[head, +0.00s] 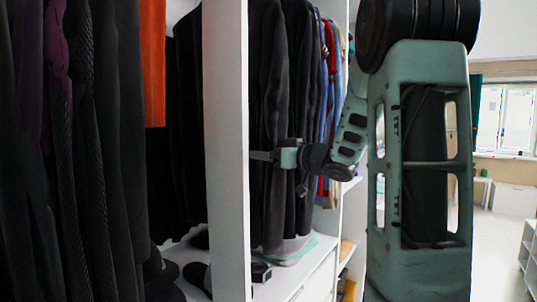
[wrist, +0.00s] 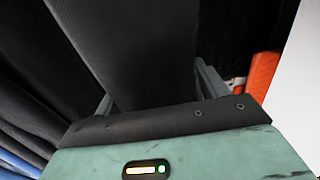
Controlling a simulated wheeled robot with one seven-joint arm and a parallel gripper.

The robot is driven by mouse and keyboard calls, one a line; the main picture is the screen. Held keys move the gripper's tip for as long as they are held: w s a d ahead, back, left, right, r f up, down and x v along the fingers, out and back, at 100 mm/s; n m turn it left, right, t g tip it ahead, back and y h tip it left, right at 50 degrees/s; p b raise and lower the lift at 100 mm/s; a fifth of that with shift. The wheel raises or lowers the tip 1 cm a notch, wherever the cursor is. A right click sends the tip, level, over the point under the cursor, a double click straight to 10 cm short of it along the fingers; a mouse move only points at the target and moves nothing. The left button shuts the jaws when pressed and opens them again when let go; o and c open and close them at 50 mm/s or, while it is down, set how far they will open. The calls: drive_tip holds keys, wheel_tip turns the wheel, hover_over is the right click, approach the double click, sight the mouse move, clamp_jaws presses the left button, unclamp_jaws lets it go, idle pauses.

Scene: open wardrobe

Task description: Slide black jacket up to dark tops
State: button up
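A black jacket (head: 268,105) hangs in the middle bay, just right of the white upright panel. Other dark garments (head: 305,70) hang close behind it to the right. My gripper (head: 262,156) reaches in from the right at mid-jacket height, pointing left in front of the dark cloth. In the wrist view, its two fingers (wrist: 156,92) stand apart, with a broad piece of black cloth (wrist: 140,55) between them. The cloth lies close to both fingers; whether they press on it is not clear. The jacket's hanger and the rail are out of sight.
A white upright panel (head: 226,150) separates the bays. Dark clothes (head: 85,150) and an orange garment (head: 152,60) hang to its left. Blue and red tops (head: 327,60) hang further right. Shoes (head: 197,275) and a dark box (head: 260,271) stand below.

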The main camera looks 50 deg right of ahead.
drive_tip(key=c, duration=0.8)
drive_tip(key=shift+d, duration=0.15)
drive_tip(key=shift+d+p, duration=0.35)
drive_tip(key=shift+d, duration=0.55)
drive_tip(key=o, duration=1.7)
drive_tip(key=shift+c, duration=0.2)
drive_tip(key=s+d+b, duration=0.1)
drive_tip(key=s+b, duration=0.4)
drive_tip(key=s, duration=1.2)
drive_tip(key=shift+s+b, duration=0.15)
drive_tip(key=shift+b, duration=0.2)
